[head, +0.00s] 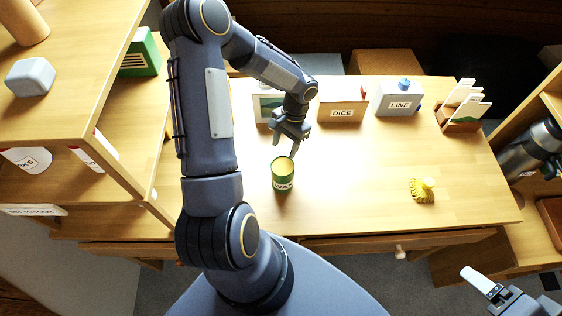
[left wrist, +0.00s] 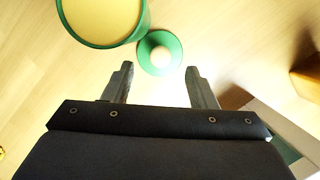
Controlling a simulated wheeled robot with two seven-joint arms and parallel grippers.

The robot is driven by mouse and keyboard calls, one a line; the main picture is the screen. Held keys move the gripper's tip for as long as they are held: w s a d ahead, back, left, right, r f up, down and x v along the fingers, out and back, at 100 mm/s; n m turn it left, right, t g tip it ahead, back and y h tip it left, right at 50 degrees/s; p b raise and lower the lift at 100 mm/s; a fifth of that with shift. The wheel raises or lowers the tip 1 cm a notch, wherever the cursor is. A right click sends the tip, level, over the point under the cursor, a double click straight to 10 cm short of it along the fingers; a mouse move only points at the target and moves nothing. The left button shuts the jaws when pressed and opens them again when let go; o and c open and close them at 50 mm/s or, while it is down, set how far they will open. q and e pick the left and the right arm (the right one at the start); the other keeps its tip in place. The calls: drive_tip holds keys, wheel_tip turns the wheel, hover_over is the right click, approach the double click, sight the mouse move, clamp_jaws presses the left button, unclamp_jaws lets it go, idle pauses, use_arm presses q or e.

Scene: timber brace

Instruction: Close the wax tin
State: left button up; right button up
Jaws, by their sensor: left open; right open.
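The green wax tin (head: 283,181) stands upright on the table, open at the top, with yellowish wax inside. In the left wrist view the tin (left wrist: 142,22) is at the top left. A round green lid (left wrist: 160,54) with a pale knob is beside the tin there, just beyond and between my fingertips. I cannot make out the lid in the head view, where my gripper covers that spot. My left gripper (head: 293,146) is open and empty, pointing down just behind the tin. My right gripper (head: 487,286) is open and empty at the lower right, off the table.
A DICE box (head: 341,113), a grey LINE box (head: 399,104) and a card holder (head: 462,117) stand along the back. A yellow ribbed object (head: 422,190) lies at the right. A shelf unit (head: 108,63) borders the left.

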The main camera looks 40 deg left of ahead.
use_arm(q)
drive_tip(key=shift+s+f+p, duration=0.15)
drive_tip(key=shift+f+p, duration=0.15)
drive_tip(key=p+x, duration=0.1)
drive_tip(key=x, duration=0.2)
drive_tip(key=shift+f, duration=0.8)
clamp_jaws()
